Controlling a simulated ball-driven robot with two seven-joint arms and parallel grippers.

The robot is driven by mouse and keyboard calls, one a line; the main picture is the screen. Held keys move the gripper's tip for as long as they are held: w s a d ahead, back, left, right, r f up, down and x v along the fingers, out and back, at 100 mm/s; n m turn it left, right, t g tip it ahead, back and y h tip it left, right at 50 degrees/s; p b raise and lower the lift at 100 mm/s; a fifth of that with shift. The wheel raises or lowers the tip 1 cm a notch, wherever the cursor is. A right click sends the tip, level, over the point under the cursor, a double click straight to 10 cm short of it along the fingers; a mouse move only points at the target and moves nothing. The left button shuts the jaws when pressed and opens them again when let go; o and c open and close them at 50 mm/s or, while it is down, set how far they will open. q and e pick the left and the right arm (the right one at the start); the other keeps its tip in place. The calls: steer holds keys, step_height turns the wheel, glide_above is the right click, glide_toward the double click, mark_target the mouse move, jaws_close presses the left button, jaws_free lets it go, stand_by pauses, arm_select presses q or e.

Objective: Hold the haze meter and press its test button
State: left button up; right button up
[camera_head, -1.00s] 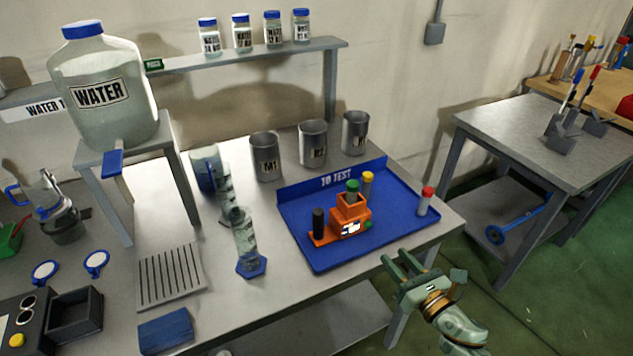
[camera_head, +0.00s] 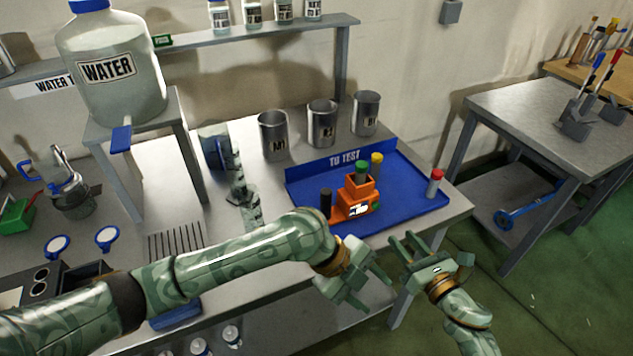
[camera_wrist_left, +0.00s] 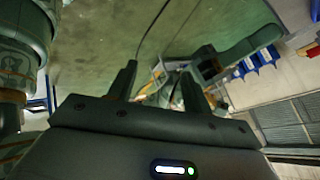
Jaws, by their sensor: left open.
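The orange haze meter (camera_head: 353,211) stands on the blue tray marked TO TEST (camera_head: 418,203). A green-capped vial (camera_head: 361,170) stands in its top, and a black upright post (camera_head: 326,203) is at its left. A small lit display faces front, with a green spot, perhaps the test button (camera_head: 377,208), at its right side. My left gripper (camera_head: 374,287) is open and empty, in front of the table edge and below the meter in the picture. My right gripper (camera_head: 404,241) is open and empty, just right of it, near the tray's front edge. The left wrist view shows no haze meter.
A yellow-capped vial (camera_head: 377,160) and a red-capped vial (camera_head: 435,183) stand on the tray. Metal beakers (camera_head: 322,124) stand behind it.

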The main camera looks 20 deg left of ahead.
arm_select(q)
steer(key=w+a+r+m+t+y, duration=0.2)
steer(key=w+a+r+m+y, duration=0.3)
steer(key=w+a+r+m, duration=0.45)
steer(key=m+t+y, duration=0.2)
steer(key=y, duration=0.1)
glide_toward(326, 192)
steer(key=x, duration=1)
steer(key=shift+w+f, duration=0.15)
steer(key=shift+f, duration=0.05)
